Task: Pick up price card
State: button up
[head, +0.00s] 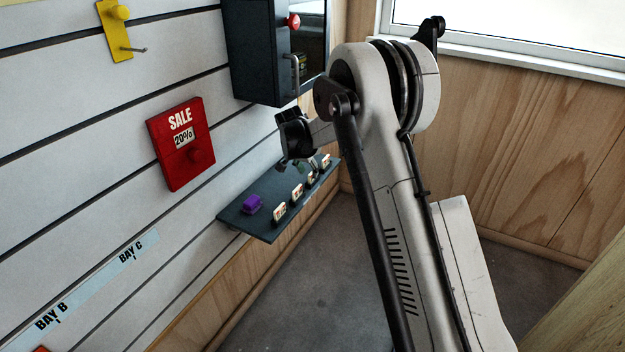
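Several small white price cards with dark print stand in a row along the front edge of a dark shelf (240,221). The nearest price card (279,212) is at the row's near end, with another card (297,192) behind it. The farthest card (326,161) is near the shelf's far end. A white "20%" card (184,137) also sits on the red SALE sign (168,155). My gripper (300,164) points down over the far part of the shelf. Its fingertips are small and dark, so their opening and any contact with a card are unclear.
A purple block (252,204) lies on the shelf beside the nearest card. A dark cabinet (262,60) with a red knob and a handle hangs above the shelf. A yellow plate (116,32) with a peg is on the slatted wall. Floor beyond the shelf is clear.

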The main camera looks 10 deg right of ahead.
jog(key=shift+w+d+f+b, duration=0.65)
jog(key=shift+w+d+f, duration=0.4)
jog(key=shift+w+f, duration=0.1)
jog(key=shift+d+f, duration=0.1)
jog(key=shift+f, duration=0.2)
grip_shut()
jog(key=shift+r, duration=0.1)
